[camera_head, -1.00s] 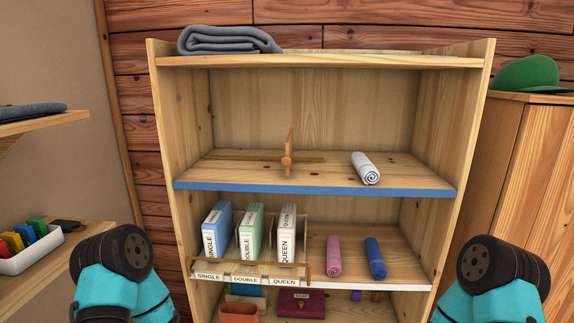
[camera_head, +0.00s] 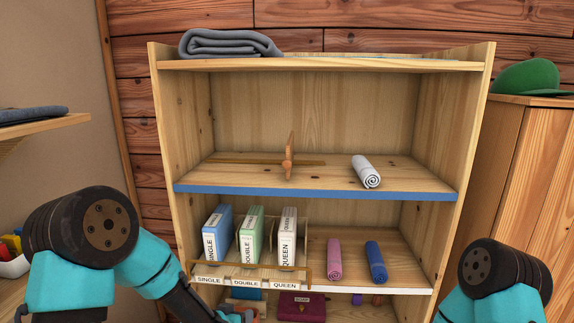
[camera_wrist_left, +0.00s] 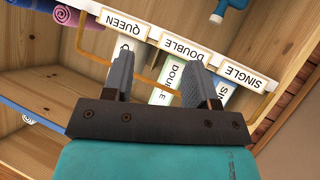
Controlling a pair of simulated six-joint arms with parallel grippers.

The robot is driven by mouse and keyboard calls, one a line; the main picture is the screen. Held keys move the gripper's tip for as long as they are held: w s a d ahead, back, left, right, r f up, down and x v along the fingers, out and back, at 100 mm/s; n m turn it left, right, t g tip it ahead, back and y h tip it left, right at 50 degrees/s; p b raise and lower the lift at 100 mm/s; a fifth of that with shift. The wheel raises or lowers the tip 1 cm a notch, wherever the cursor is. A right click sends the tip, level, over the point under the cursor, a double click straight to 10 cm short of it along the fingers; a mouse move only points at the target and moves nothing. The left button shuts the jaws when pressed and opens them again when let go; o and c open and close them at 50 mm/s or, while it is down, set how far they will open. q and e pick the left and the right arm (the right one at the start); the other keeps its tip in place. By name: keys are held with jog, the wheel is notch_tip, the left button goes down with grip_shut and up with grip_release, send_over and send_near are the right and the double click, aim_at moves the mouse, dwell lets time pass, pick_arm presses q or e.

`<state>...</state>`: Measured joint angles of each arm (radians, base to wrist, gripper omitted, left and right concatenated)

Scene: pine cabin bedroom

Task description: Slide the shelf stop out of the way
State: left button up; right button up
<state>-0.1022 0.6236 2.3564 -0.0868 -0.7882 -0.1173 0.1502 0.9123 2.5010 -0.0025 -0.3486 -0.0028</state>
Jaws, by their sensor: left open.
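The shelf stop (camera_head: 289,157) is an upright wooden piece with a round knob. It stands on a thin rail (camera_head: 235,161) lying across the blue-edged shelf (camera_head: 315,191) in the head view. My left gripper (camera_head: 238,316) is low at the bottom edge of that view, below the stop and in front of the lower shelves, mostly cut off. In the left wrist view, my left gripper (camera_wrist_left: 163,82) is open with nothing between its fingers, facing the labelled box row. The stop cannot be made out in that view. My right gripper is out of frame; only its arm shows.
A white roll (camera_head: 366,171) lies right of the stop. Below, boxes labelled single (camera_head: 216,235), double (camera_head: 251,236) and queen (camera_head: 286,237) stand behind a brass rail (camera_head: 309,267). Pink (camera_head: 334,260) and blue rolls (camera_head: 375,261) lie beside them.

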aim_at(286, 165)
pick_arm(q)
jog(key=w+d+r+m+t+h, duration=0.1)
jog(key=d+r+t, duration=0.1)
jog(key=r, duration=0.9)
jog(key=w+d+r+m+t+h, duration=0.1)
jog(key=r+t, duration=0.3)
jog(key=r, duration=0.7)
jog(key=w+d+r+m+t+h, duration=0.1)
jog(key=d+r+t+h, duration=0.1)
jog(key=r, duration=1)
jog(key=shift+d+t+h, duration=0.3)
jog(key=shift+d+t, duration=0.35)
jog(key=shift+t, duration=0.15)
jog(key=shift+w, duration=0.15)
jog(key=x, duration=1.7)
jog(key=shift+w+f, duration=0.1)
jog(key=shift+w, duration=0.05)
jog(key=shift+c, duration=0.2)
grip_shut()
